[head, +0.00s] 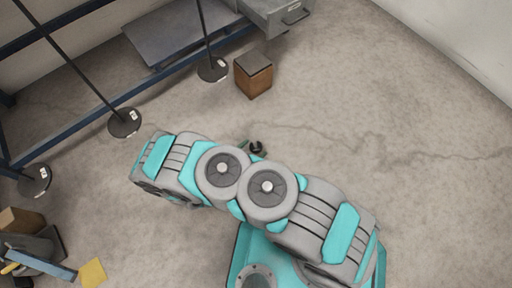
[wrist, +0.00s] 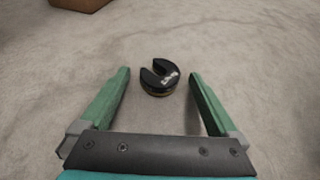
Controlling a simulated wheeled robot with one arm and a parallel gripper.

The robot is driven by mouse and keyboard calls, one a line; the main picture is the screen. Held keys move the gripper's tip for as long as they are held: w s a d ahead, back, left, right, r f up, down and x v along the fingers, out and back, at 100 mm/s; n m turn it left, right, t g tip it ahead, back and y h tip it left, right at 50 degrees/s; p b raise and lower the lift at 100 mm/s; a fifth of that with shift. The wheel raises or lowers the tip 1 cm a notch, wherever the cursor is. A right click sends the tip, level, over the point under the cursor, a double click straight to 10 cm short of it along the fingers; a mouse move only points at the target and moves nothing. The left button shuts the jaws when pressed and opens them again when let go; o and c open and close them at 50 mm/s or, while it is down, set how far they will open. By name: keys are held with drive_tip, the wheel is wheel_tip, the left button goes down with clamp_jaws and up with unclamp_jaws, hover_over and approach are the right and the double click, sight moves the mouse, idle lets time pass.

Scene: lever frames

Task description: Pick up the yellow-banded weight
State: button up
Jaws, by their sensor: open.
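The yellow-banded weight (wrist: 161,84) is a black slotted disc with white marking on top and a thin yellow band low on its side. In the wrist view it lies flat on the floor, its slot facing up and left. My gripper (wrist: 160,76) is open, its two green fingers on either side of the weight, with a gap on both sides. Whether the fingertips are at the weight's height I cannot tell. In the head view a small dark piece, apparently the weight (head: 257,147), shows just past my arm, which hides most of the gripper.
A brown box with a dark top (head: 253,82) stands on the floor beyond the weight. Several black rods with round tagged discs stand along a blue frame (head: 75,122) at left. A grey cabinet (head: 277,14) is at the back. The floor at right is clear.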

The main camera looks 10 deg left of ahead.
sight(252, 150)
clamp_jaws()
idle(0.7)
drive_tip(key=shift+r, duration=0.1)
drive_tip(key=shift+r, duration=0.75)
wheel_tip(252, 150, up, 2)
drive_tip(key=shift+p, duration=0.3)
drive_tip(key=s, duration=0.5)
drive_tip(key=s+a+r+p, duration=0.1)
drive_tip(key=s, duration=0.4)
drive_tip(key=s+p, duration=0.1)
drive_tip(key=s, duration=0.4)
drive_tip(key=shift+s+a+r, duration=0.2)
drive_tip(key=shift+a, duration=0.1)
drive_tip(key=shift+s+r, duration=0.25)
drive_tip(key=shift+r, duration=0.05)
drive_tip(key=shift+r+p, duration=1.15)
drive_tip(key=shift+r, duration=0.05)
